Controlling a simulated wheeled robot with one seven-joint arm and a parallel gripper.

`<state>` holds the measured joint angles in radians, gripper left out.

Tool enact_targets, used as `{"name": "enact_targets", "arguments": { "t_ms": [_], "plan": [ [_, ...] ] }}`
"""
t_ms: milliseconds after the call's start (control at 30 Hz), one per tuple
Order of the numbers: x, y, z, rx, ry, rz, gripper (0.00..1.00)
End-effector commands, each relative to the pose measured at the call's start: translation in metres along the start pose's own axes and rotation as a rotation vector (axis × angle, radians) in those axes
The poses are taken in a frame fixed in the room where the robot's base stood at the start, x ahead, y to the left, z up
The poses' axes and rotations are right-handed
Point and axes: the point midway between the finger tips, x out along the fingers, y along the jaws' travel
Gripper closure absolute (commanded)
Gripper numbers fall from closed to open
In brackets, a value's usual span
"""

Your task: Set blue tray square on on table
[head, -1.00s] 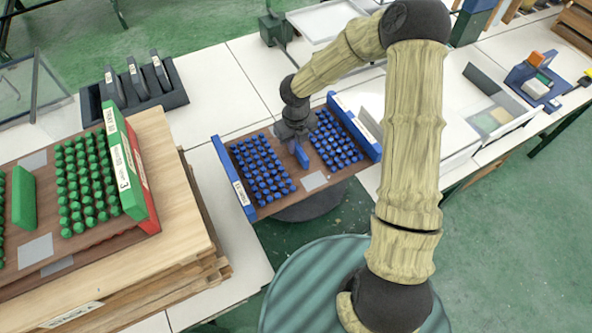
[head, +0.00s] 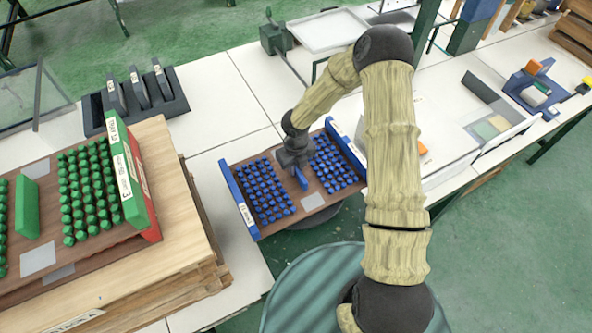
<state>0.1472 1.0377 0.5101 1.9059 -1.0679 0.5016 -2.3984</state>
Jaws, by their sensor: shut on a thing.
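The blue tray (head: 240,203) has a brown base, two raised blue end walls and rows of blue knobs in two blocks. My gripper (head: 299,172) is shut on the upright blue handle (head: 301,180) in the middle of the tray. The tray sits askew to the white table (head: 208,166), turned relative to the table's edges. Its front part reaches past the table's front edge, over the floor. Whether its back part touches the table or hangs just above it, I cannot tell. My gripper and wrist hide part of the tray's middle.
A stack of wooden boards (head: 181,224) with a green-knobbed tray (head: 145,187) stands at the left. A black rack (head: 172,98) is behind it. A clear-walled box (head: 455,160) lies to the right, and a white tray (head: 325,30) at the back. White tabletop is bare behind the blue tray.

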Motion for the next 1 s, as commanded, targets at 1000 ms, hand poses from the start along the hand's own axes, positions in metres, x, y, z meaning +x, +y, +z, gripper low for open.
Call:
{"name": "enact_targets", "arguments": {
  "t_ms": [1000],
  "plan": [
    [0.02, 0.0, 0.0, 0.0, -0.001, 0.0, 0.64]
  ]
}}
